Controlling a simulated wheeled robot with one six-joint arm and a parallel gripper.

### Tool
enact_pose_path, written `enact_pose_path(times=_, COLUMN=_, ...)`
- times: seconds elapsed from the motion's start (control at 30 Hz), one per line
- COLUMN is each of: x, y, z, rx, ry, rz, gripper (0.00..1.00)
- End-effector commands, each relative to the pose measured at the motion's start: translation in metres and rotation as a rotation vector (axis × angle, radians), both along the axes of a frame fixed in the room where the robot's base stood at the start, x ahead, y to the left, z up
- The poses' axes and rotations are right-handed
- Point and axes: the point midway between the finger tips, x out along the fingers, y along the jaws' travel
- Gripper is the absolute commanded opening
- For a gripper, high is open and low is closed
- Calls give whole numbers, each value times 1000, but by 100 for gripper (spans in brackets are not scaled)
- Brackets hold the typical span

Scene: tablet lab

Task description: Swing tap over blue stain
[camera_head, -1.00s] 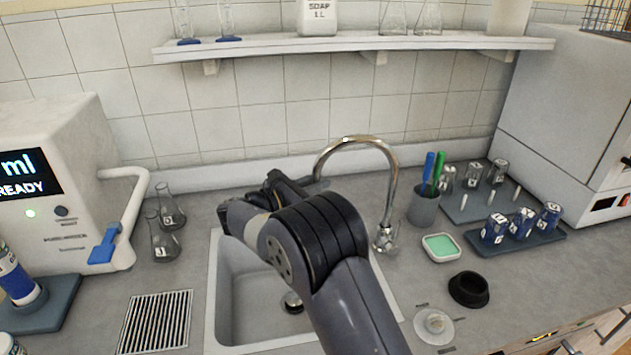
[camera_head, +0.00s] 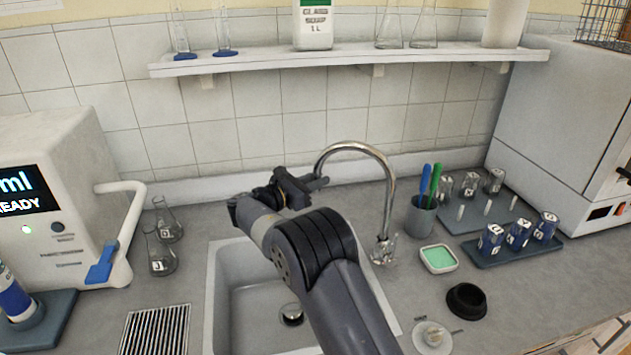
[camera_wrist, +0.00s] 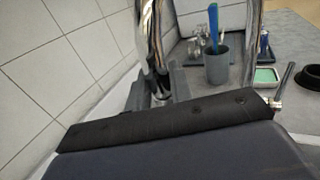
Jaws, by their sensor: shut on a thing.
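The chrome tap (camera_head: 392,185) stands behind the right rear of the sink (camera_head: 214,300), its curved spout arching to the left. My gripper (camera_head: 318,183) is at the free end of the spout, over the back of the basin. In the wrist view the chrome spout (camera_wrist: 150,40) runs down between the fingers of my gripper (camera_wrist: 158,92), which are shut on it. The drain (camera_head: 291,314) shows in the basin. I see no blue stain; my arm hides part of the basin.
A grey cup with pens (camera_head: 420,215), a green sponge dish (camera_head: 438,259) and a black bowl (camera_head: 466,300) stand right of the tap. Flasks (camera_head: 160,250) and a white machine (camera_head: 60,200) stand at left. A shelf (camera_head: 270,62) hangs above.

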Motion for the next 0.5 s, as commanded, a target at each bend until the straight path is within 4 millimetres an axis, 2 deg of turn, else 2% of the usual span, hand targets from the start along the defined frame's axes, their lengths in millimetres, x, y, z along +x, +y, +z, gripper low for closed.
enact_pose_path(times=0.17, x=0, y=0, z=1, rx=0, ry=-1, rz=2, gripper=0)
enact_pose_path(times=0.2, x=0, y=0, z=1, rx=0, ry=-1, rz=1, gripper=21)
enact_pose_path(times=0.43, x=0, y=0, z=0, rx=0, ry=0, rz=1, gripper=40)
enact_pose_path(times=0.5, x=0, y=0, z=0, rx=0, ry=0, rz=0, gripper=40)
